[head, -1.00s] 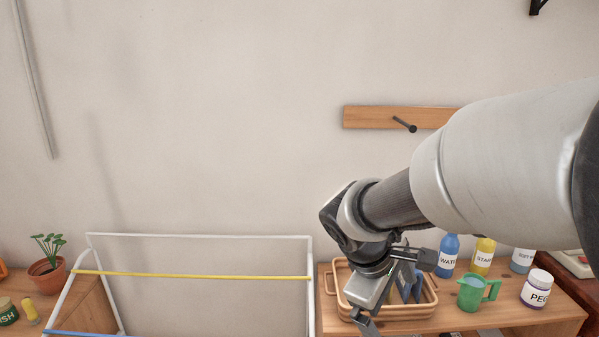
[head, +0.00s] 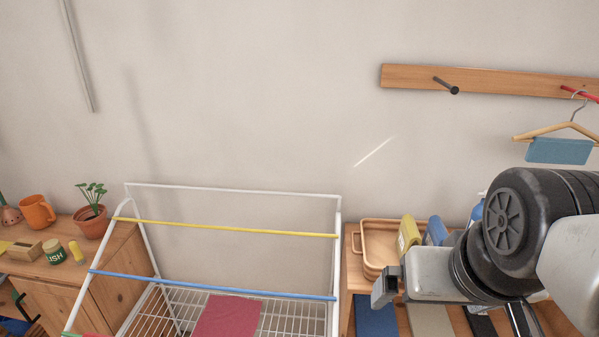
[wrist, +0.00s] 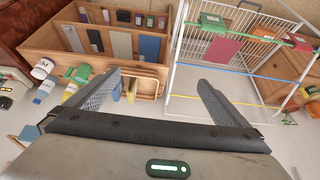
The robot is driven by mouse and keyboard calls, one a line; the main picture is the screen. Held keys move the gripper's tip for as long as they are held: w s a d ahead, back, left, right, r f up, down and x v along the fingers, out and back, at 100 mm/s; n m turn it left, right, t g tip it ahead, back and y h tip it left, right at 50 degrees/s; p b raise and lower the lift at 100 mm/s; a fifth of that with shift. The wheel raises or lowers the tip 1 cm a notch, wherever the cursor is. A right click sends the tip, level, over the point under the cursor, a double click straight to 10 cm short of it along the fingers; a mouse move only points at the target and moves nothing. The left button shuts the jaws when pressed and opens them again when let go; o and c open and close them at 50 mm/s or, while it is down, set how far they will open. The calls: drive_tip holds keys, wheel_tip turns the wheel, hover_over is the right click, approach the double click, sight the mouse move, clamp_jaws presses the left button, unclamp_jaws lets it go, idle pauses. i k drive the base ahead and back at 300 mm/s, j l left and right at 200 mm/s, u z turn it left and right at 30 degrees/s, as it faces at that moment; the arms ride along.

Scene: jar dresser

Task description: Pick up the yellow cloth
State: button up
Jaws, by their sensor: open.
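In the head view my wrist hides the unit to the right of the basket, and only part of the gripper shows.
A white drying rack (head: 270,190) with yellow and blue bars stands left of the basket, a red cloth (head: 228,318) on its lower grid. A dresser with a potted plant (head: 91,222) is farther left. A peg rail (head: 520,82) and a hanger with a blue cloth (head: 560,151) are at right.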

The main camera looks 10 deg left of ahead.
sight(409, 235)
drive_tip(key=l+u, duration=0.4)
drive_tip(key=l, duration=0.8)
drive_tip(key=i+l+u, duration=0.2)
drive_tip(key=i+l, duration=0.15)
drive_tip(key=l, duration=0.2)
